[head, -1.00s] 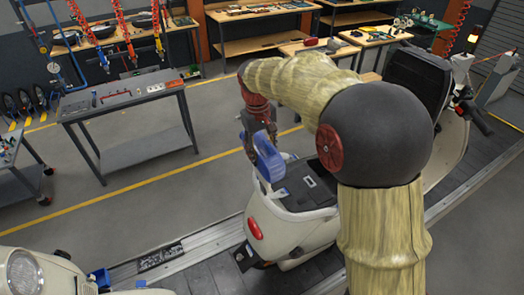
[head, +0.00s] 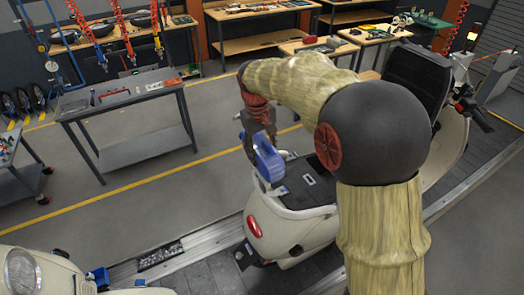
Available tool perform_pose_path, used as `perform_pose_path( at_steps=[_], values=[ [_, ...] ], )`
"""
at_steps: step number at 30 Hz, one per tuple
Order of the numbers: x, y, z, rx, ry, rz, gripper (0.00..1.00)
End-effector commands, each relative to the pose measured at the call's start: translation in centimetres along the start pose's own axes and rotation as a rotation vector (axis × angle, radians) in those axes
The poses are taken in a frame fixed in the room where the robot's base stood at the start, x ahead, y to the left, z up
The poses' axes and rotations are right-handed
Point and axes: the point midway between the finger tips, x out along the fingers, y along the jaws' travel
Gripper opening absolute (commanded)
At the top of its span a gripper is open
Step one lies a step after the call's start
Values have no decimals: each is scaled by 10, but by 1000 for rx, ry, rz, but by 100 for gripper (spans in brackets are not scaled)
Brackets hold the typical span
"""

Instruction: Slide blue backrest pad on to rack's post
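The blue backrest pad (head: 269,160) is in my gripper (head: 261,146), which reaches down from the end of my arm. The gripper appears closed on the pad, though its fingertips are small and partly hidden. The pad hangs tilted above the rear of the cream scooter (head: 262,208), over the tail end of its dark seat area. A light grey piece of the rack (head: 290,155) shows just right of the pad. The post itself cannot be made out clearly, and I cannot tell whether the pad touches it.
The scooter stands on the dark slat conveyor (head: 210,275). Another cream scooter (head: 22,268) is at the lower left, with a small blue part (head: 99,277) beside it. A grey workbench (head: 125,93) stands at the left. Floor between the bench and conveyor is clear.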

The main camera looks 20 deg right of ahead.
Motion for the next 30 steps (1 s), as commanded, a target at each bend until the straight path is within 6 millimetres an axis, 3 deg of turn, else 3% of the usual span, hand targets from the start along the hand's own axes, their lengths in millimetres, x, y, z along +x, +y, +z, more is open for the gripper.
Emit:
perform_pose_path(
  at_steps=[18, 30],
  values=[
    [16, 0, 0, 0, 2, 0, 11],
    [17, 0, 0, 0, 2, 0, 11]
  ],
)
